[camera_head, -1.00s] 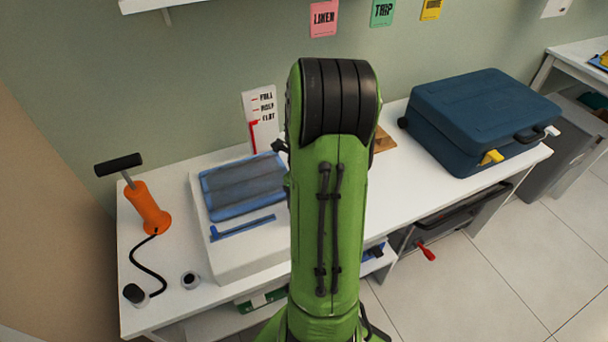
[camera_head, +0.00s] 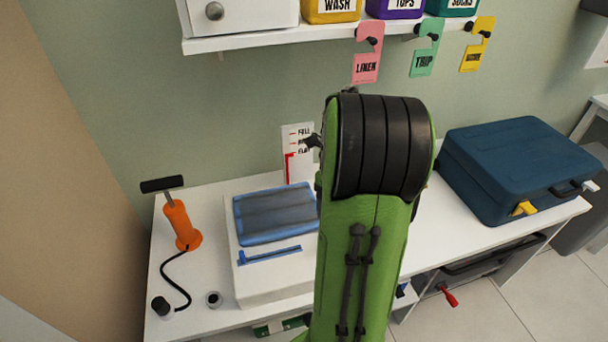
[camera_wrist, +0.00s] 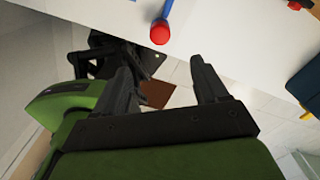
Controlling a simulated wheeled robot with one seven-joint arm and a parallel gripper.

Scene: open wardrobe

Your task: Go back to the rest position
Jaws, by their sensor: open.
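My gripper (camera_wrist: 168,92) shows in the wrist view with its two dark fingers apart and nothing between them. A brown square patch lies beyond the fingers, over the pale floor. In the head view my green arm rises through the middle and hides part of the white table (camera_head: 450,230); a small dark part that may belong to my gripper shows at the arm's left side, in front of the wall card.
An orange pump (camera_head: 180,222), a flat blue-edged bag (camera_head: 275,215) and a blue suitcase (camera_head: 515,165) rest on the table. A shelf (camera_head: 290,38) with labelled bins and hanging tags is above. A red-ended blue rod (camera_wrist: 160,32) shows in the wrist view.

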